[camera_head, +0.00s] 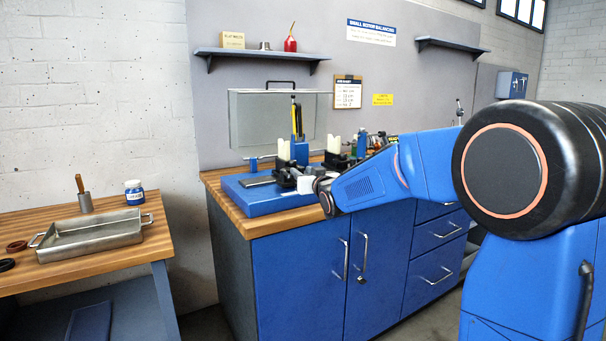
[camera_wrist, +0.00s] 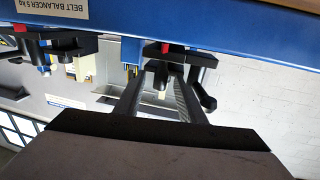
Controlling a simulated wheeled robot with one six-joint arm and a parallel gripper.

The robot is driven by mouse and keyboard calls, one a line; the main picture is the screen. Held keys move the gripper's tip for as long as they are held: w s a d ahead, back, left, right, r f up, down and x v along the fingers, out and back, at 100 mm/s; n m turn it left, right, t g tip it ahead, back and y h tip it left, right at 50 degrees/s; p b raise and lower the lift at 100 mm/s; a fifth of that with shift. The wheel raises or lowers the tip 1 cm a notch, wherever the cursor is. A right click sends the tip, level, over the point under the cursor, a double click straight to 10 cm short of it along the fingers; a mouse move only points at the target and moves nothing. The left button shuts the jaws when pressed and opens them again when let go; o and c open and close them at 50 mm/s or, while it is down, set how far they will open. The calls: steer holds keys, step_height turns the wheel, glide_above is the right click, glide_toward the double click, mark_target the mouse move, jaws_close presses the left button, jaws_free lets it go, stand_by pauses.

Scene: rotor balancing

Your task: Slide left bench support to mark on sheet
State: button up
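The blue balancing bench (camera_head: 268,199) lies on the wooden cabinet top. Its left support (camera_head: 284,151), black with a cream upright, stands on it; the right support (camera_head: 337,146) stands farther right. In the wrist view, which is upside down, the left support (camera_wrist: 160,68) shows between my fingers, with a black lever beside it; the right support (camera_wrist: 55,47) is at the left. My gripper (camera_wrist: 157,92) is at the front of the left support, its fingers apart. Contact cannot be told. A job sheet (camera_head: 347,93) hangs on the wall, its writing too small to read.
A clear cover (camera_head: 247,121) stands behind the bench. Small bottles and tools crowd the top at right. A side table at left holds a metal tray (camera_head: 95,241), a jar (camera_head: 134,190) and a brush (camera_head: 84,199). A shelf (camera_head: 262,53) hangs above.

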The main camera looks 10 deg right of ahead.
steer(key=s+d, duration=0.2)
steer(key=s, duration=1.5)
steer(key=shift+d, duration=0.4)
steer(key=shift+s, duration=0.15)
steer(key=s+d+f+g+h, duration=0.1)
steer(key=s+f+g, duration=0.3)
steer(key=s+f, duration=0.3)
steer(key=s+d+f+m+g+h, duration=0.1)
steer(key=s+f+g, duration=0.3)
steer(key=s, duration=1.4)
steer(key=s+d+f+g, duration=0.2)
steer(key=s+f+g, duration=0.3)
steer(key=s+f, duration=0.5)
steer(key=s, duration=0.3)
steer(key=shift+d+m+h, duration=0.3)
steer(key=shift+m+h, duration=0.1)
